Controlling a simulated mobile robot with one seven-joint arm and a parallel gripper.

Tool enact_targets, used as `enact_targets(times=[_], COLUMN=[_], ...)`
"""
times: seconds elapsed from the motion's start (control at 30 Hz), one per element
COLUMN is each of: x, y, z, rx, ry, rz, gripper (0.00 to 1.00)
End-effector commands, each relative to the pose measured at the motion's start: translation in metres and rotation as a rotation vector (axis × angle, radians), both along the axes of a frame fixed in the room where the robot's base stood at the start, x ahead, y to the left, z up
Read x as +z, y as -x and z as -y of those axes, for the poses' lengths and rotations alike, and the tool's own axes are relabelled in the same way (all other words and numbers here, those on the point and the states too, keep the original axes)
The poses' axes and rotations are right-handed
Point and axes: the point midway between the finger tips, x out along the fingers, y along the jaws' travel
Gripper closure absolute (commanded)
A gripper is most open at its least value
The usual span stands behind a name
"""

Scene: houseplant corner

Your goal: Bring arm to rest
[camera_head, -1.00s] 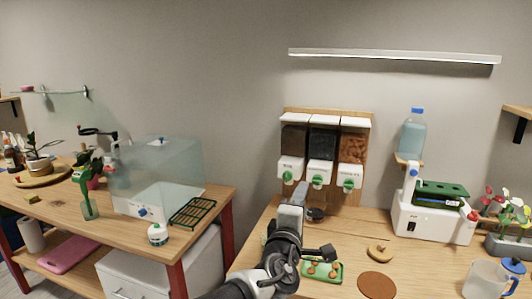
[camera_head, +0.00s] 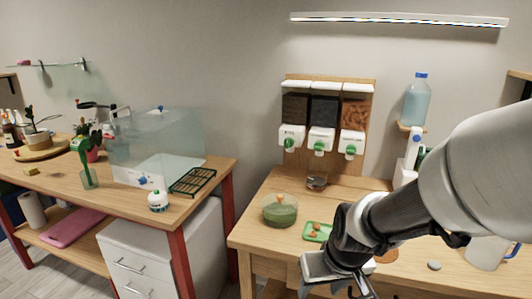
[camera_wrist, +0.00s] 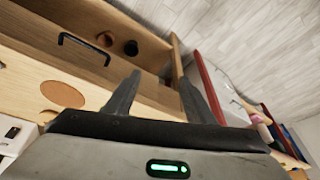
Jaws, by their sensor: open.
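My gripper (camera_head: 345,291) is low at the bottom edge of the head view, in front of the right wooden table (camera_head: 262,238). My arm comes in from the right and bends down to it. In the wrist view the two fingers (camera_wrist: 160,79) are spread apart with nothing between them. They point past a wooden front with a black handle (camera_wrist: 85,46) toward the pale plank floor (camera_wrist: 240,30). The fingertips are cut off or hidden in the head view.
A green bowl (camera_head: 280,211) and a green tray (camera_head: 318,232) stand near my forearm. Dispensers (camera_head: 322,115) hang behind. A glass tank (camera_head: 155,150) and a dark rack (camera_head: 192,181) sit on the left table. My arm hides much of the right table.

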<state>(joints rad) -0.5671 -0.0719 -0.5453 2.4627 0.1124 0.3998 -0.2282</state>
Motion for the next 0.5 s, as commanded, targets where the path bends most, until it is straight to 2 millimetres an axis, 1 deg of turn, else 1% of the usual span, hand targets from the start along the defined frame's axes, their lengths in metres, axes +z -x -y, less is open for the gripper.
enact_targets(times=[0.03,0.1,0.2,0.3,0.5], x=[0.016,0.038,0.063,0.081,0.104], y=[0.007,0.022,0.042,0.06,0.094], z=[0.0,0.0,0.003,0.008,0.019], rx=[-0.019,-0.032,-0.052,-0.074,-0.127], ry=[-0.043,-0.075,-0.086,-0.073,-0.016], rz=[0.023,0.039,0.065,0.088,0.131], gripper=[0.51,0.51,0.51,0.51,0.51])
